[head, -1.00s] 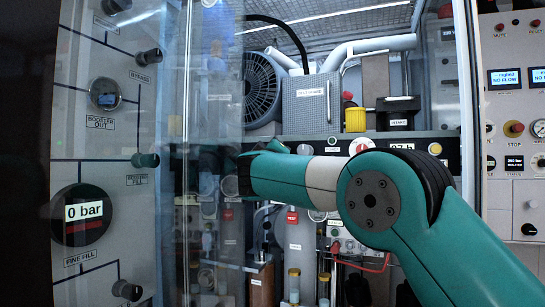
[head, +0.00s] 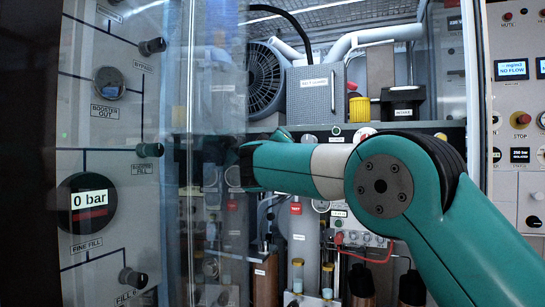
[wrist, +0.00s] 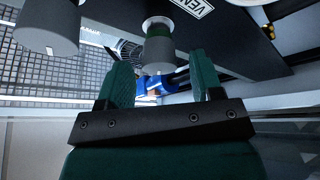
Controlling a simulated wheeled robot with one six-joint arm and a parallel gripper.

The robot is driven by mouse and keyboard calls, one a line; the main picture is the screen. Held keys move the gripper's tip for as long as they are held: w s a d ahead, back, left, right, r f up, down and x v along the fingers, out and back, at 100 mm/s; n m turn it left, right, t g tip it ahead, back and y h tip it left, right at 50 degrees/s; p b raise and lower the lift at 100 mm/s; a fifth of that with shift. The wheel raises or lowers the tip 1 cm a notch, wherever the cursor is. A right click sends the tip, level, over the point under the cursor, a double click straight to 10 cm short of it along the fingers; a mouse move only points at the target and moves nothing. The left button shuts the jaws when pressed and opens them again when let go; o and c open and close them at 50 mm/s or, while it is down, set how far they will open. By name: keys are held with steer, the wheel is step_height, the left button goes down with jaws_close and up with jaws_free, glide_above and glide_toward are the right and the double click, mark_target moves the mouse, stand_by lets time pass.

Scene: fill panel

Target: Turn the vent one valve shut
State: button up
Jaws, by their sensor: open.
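My gripper (wrist: 160,75) is open in the wrist view, its two green fingers spread apart. A grey round knob with a green band (wrist: 160,50) shows between and beyond the fingertips, with a gap to each finger. It hangs from a dark panel next to a white label (wrist: 190,6) that reads "VEN", the rest cut off. I cannot tell whether this is vent one. A second grey knob (wrist: 47,28) is at the upper left, outside the fingers. In the head view my gripper is too dim behind the clear panel to make out, and the vent valve cannot be picked out.
A clear panel (head: 215,70) stands upright left of my arm. Another control panel (head: 515,105) is at the right.

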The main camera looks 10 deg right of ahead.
steer(key=b+v, duration=0.5)
steer(key=v, duration=1.1)
steer(key=shift+f, duration=0.2)
steer(key=shift+s, duration=0.1)
